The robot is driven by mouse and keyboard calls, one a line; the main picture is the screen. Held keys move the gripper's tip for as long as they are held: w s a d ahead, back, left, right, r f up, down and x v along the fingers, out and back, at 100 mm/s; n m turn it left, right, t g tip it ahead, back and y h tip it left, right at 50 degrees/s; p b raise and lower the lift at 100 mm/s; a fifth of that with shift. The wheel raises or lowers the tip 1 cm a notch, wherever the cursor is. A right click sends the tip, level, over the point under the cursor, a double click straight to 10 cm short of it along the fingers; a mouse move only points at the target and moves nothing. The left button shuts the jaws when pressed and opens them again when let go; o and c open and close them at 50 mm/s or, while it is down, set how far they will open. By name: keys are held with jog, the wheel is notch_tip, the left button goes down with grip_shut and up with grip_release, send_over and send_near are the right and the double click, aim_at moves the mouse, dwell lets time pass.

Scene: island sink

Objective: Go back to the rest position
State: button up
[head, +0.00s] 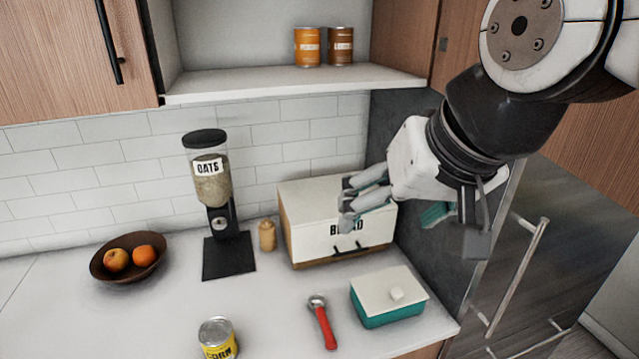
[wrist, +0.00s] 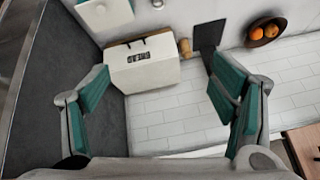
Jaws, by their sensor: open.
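My gripper (head: 352,205) hangs in the air at the right of the head view, in front of the bread box. In the wrist view my gripper (wrist: 160,88) shows its two teal-padded fingers spread wide with nothing between them. The arm comes in from the upper right of the head view. The white bread box (head: 318,234) stands on the counter against the tiled wall, and the gripper covers part of its right upper side in the head view.
The counter (head: 150,305) holds a fruit bowl (head: 98,268), an oats dispenser (head: 212,187), a small tan bottle (head: 267,235), a corn can (head: 217,338), a red-handled tool (head: 325,326) and a teal box with a white lid (head: 388,298). Two cans (head: 308,47) stand on the shelf above.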

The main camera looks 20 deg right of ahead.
jog(key=s+f+n, duration=0.1)
jog(key=f, duration=0.1)
jog(key=s+f+n+g, duration=0.1)
jog(key=s, duration=0.1)
jog(key=shift+s+d+f+n, duration=0.15)
jog(key=shift+s+f+n, duration=0.1)
jog(key=shift+f+n, duration=0.15)
